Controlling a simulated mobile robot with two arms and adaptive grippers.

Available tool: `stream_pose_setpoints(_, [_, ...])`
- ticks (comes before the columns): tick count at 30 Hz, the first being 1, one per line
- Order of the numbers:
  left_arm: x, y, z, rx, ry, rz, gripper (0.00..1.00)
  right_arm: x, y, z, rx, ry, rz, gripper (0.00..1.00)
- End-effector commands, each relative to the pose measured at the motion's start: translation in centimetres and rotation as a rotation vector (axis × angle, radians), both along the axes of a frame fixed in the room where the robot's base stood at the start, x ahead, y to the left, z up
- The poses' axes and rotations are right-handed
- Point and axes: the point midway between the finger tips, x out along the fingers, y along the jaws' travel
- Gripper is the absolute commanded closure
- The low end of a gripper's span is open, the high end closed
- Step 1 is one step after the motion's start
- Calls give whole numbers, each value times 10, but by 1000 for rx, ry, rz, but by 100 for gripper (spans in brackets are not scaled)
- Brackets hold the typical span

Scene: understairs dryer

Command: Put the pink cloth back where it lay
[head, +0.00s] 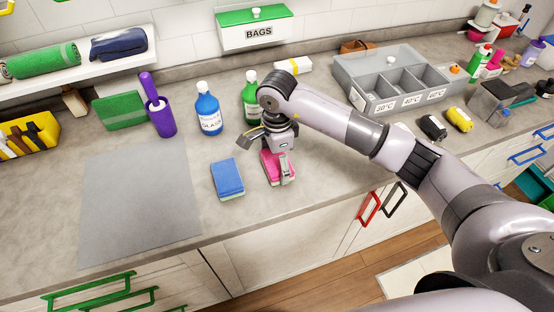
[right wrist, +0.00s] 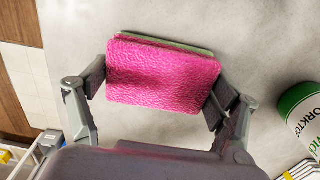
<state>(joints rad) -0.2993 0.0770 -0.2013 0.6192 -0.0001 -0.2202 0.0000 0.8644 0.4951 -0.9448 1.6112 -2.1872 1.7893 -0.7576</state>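The pink cloth (head: 268,167) is a small folded pad at the counter's front middle, just right of a blue cloth (head: 228,178). My right gripper (head: 278,163) comes down over it from above, and a finger and the wrist hide part of it. In the right wrist view the pink cloth (right wrist: 163,75) lies between the two fingers (right wrist: 157,88), which touch its opposite sides. A thin pale green edge shows along its far side. I cannot tell whether the cloth rests on the counter or is slightly raised. My left gripper is not in view.
A grey mat (head: 140,205) lies bare at left. A blue bottle (head: 208,110) and a green bottle (head: 250,97) stand behind the cloths. A grey sectioned box (head: 343,72) stands at back right. Free counter shows in front of it.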

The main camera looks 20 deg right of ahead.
Motion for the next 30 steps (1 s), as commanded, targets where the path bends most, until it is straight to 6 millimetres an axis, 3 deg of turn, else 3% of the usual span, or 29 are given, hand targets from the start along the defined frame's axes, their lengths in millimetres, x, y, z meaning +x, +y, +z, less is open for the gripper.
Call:
stream_pose_setpoints(8, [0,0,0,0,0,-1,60,0,0,0,0,0,0,0])
stream_pose_setpoints(21, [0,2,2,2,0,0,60,1,0,7,0,-3,0,0])
stream_pose_setpoints(30, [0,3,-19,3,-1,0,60,2,0,68,-1,-8,0,0])
